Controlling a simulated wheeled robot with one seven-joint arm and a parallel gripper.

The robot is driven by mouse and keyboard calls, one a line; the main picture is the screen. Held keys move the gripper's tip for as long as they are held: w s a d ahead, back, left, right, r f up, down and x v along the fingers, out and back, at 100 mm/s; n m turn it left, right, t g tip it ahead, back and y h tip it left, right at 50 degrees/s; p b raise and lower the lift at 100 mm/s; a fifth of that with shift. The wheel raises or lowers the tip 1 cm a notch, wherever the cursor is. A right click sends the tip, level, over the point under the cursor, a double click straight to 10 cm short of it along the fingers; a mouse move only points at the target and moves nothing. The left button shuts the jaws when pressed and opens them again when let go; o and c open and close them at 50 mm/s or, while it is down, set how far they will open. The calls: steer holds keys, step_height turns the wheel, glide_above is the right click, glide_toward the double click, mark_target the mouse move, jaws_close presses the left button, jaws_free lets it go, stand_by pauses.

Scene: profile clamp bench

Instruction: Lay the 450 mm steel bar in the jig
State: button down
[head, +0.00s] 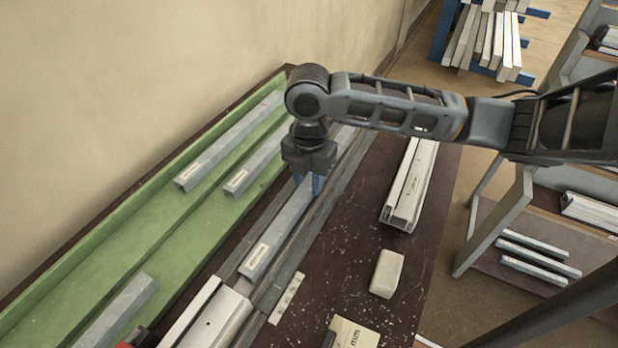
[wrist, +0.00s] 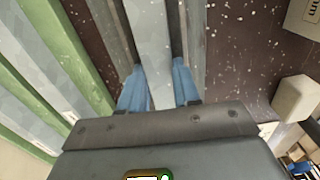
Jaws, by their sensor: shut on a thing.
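My gripper (head: 311,185) points down and its blue fingers are shut on a grey steel bar (head: 268,250) with a pale label near its front end. In the wrist view the bar (wrist: 153,45) runs between the two blue fingertips. The jig (head: 310,235) is a long grey channel on the dark bench, and the bar runs along it. I cannot tell whether the bar rests in it or is just above.
A green tray (head: 60,290) on the left holds several bars with labels. A pale profile block (head: 215,322) stands just before the bar's front end.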

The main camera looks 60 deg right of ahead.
mark_target(310, 184)
steer(key=shift+f+b, duration=0.4)
steer(key=shift+f, duration=0.2)
steer(key=c, duration=0.9)
jaws_free()
steer(key=shift+s+f, duration=0.1)
steer(key=shift+o, duration=0.4)
steer(key=shift+r, duration=0.2)
steer(key=shift+r+p, duration=0.4)
steer(key=shift+r, duration=0.25)
step_height(310, 184, up, 12)
steer(key=shift+f+b, duration=0.1)
steer(key=shift+b, duration=0.35)
